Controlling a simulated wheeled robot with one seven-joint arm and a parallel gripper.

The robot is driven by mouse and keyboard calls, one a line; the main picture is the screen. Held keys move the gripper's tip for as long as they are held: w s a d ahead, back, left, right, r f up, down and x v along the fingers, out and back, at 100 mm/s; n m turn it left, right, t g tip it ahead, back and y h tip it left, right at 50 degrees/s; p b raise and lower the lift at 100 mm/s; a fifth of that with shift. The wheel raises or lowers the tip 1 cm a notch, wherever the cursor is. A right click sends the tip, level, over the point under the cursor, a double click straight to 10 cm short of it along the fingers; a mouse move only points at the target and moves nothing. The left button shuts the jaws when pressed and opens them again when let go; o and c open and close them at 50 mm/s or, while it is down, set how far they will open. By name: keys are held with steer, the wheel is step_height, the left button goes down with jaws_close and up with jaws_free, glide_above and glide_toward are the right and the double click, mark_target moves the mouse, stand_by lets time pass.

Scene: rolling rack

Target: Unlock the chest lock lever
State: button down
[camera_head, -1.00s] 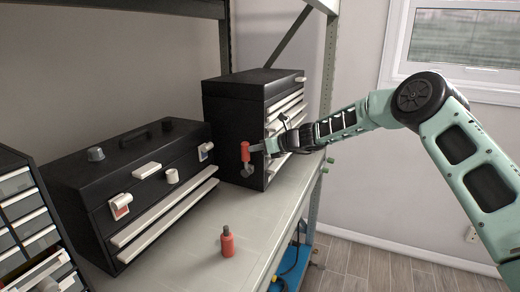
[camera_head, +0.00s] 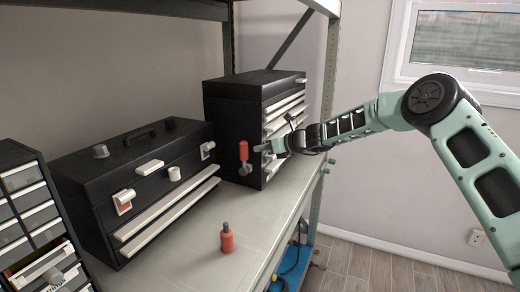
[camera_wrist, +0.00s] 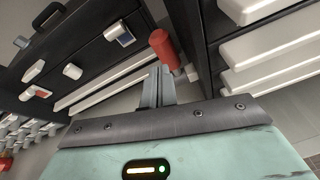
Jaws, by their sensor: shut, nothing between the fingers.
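The tall black chest (camera_head: 232,125) stands at the back of the bench. A red-handled lever (camera_head: 243,151) on a grey mount, which I take to be the lock lever, is upright at the chest's front left edge. My gripper (camera_head: 260,148) is shut and empty, its fingertips just right of the red handle. In the wrist view the shut fingers (camera_wrist: 158,84) point towards the red handle (camera_wrist: 164,47), with its lower end close to the tips. I cannot tell whether they touch.
A red bottle-shaped object (camera_head: 227,239) stands on the bench (camera_head: 190,255) in front. A small drawer cabinet (camera_head: 25,215) is at far left. White drawer fronts (camera_wrist: 270,45) lie close to the right of my fingers.

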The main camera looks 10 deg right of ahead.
step_height(320, 180, up, 9)
steer(key=s+d+b, duration=0.1)
steer(key=s+b, duration=0.1)
steer(key=shift+d+r+b, duration=0.2)
steer(key=shift+d+b, duration=0.15)
steer(key=shift+d, duration=0.05)
steer(key=shift+s, duration=0.1)
steer(key=s+a+f+n+g+h+b, duration=0.1)
steer(key=s+a+f+n+g, duration=0.15)
steer(key=s+a+n, duration=0.55)
steer(key=s+a+f+n+g+h+b, duration=0.1)
steer(key=s+a+f+n+g, duration=0.3)
steer(key=s, duration=0.8)
steer(key=s+a+f+n+g+h+b, duration=0.1)
steer(key=s+a+f+n+h+b, duration=0.15)
steer(key=s+n, duration=0.65)
steer(key=s+d+f+n+h, duration=0.2)
steer(key=s+d+n, duration=0.2)
steer(key=s, duration=0.5)
steer(key=s+d+f+n+h+b, duration=0.1)
steer(key=s+d+f+n, duration=0.2)
steer(key=s+n, duration=0.3)
steer(key=s+d+f+n+g+h+b, duration=0.1)
steer(key=s+d+n, duration=0.4)
steer(key=s, duration=0.6)
steer(key=shift+s+f+h, duration=0.4)
steer(key=shift+f+h, duration=0.45)
steer(key=shift+f, duration=0.1)
